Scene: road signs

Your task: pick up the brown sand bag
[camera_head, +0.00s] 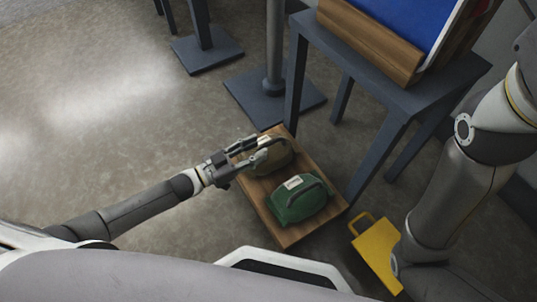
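The brown sand bag (278,155) sits on a wooden board (284,235) on the floor, behind a green bag (299,200). It has a dark handle and a pale label. My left gripper (258,150) is at the left side of the brown bag, with its fingers over the bag's upper part near the handle. The fingers look apart, but whether they touch the bag or handle is too small to tell. My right arm comes down at the right, and its gripper is not visible.
A dark table (425,98) stands behind and right of the board, bearing a wooden box with a blue panel. A post on a square base (268,103) stands behind. A yellow object (378,250) lies right of the board. The floor at left is clear.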

